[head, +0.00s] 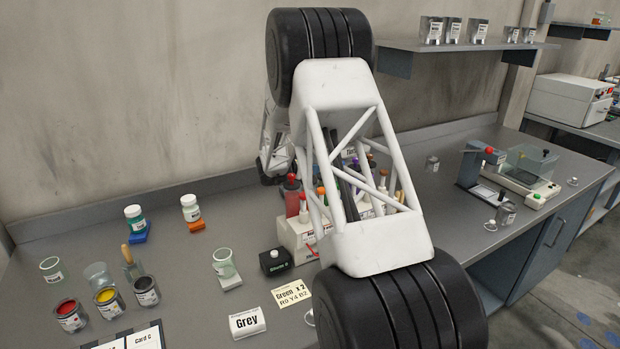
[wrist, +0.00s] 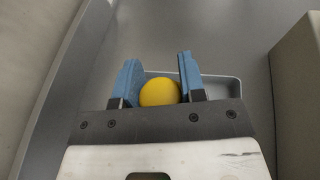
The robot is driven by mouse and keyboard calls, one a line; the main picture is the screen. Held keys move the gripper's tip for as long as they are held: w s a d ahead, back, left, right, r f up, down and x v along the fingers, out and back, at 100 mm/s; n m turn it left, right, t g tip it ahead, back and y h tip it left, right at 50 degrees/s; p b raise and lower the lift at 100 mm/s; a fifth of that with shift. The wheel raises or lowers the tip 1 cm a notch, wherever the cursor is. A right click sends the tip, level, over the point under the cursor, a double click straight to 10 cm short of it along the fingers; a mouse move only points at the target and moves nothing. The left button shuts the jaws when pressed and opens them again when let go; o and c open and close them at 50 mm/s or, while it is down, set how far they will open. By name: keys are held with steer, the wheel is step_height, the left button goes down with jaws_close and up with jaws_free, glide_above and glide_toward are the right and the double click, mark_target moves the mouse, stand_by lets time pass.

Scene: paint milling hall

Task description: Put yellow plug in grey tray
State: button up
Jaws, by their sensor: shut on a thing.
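My gripper (wrist: 157,82) shows in the wrist view, with its two blue fingers shut on a round yellow thing, the yellow plug (wrist: 159,92). Below and beyond the fingers is a shallow grey tray (wrist: 222,88), partly covered by the gripper and the plug. The plug appears over the tray; I cannot tell whether it touches the tray floor. In the head view my own arm hides the gripper, and neither the plug nor the tray can be made out there.
The grey bench has a raised back edge (wrist: 62,85). A box-like block (wrist: 298,95) stands right of the tray.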

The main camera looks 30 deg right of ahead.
steer(key=shift+f, duration=0.1)
steer(key=shift+f, duration=1.75)
steer(key=shift+f, duration=0.15)
steer(key=o, duration=1)
steer(key=shift+a+r, duration=0.15)
steer(key=shift+r, duration=0.05)
steer(key=v, duration=1.1)
steer(key=shift+a, duration=0.35)
steer(key=shift+s, duration=0.15)
